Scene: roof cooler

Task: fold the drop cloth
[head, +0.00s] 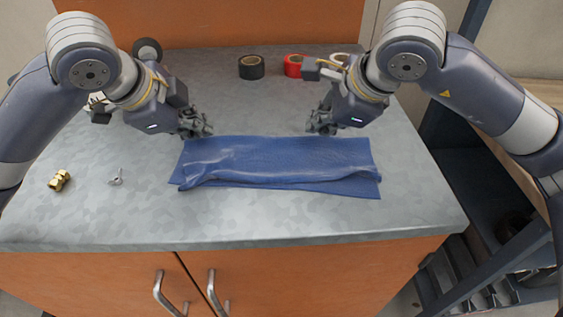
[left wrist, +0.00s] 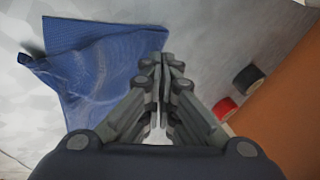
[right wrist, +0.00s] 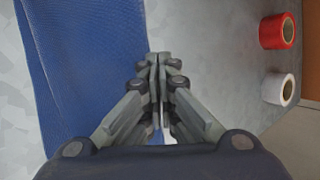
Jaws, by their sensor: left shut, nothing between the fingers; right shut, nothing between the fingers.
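The blue drop cloth (head: 280,165) lies on the grey metal worktop as a wide, folded strip with a rumpled near edge and layers showing at its left and right ends. My left gripper (head: 203,130) is shut and empty at the cloth's far left corner. In the left wrist view the cloth (left wrist: 95,65) lies left of the shut fingers (left wrist: 162,65). My right gripper (head: 318,128) is shut and empty just beyond the cloth's far edge, right of centre. In the right wrist view the cloth (right wrist: 90,70) lies left of the shut fingers (right wrist: 158,62).
A black tape roll (head: 251,67), a red tape roll (head: 293,66) and a white roll (right wrist: 280,89) stand at the back. A brass fitting (head: 60,180) and a small metal wing nut (head: 116,178) lie at left. The worktop in front of the cloth is clear.

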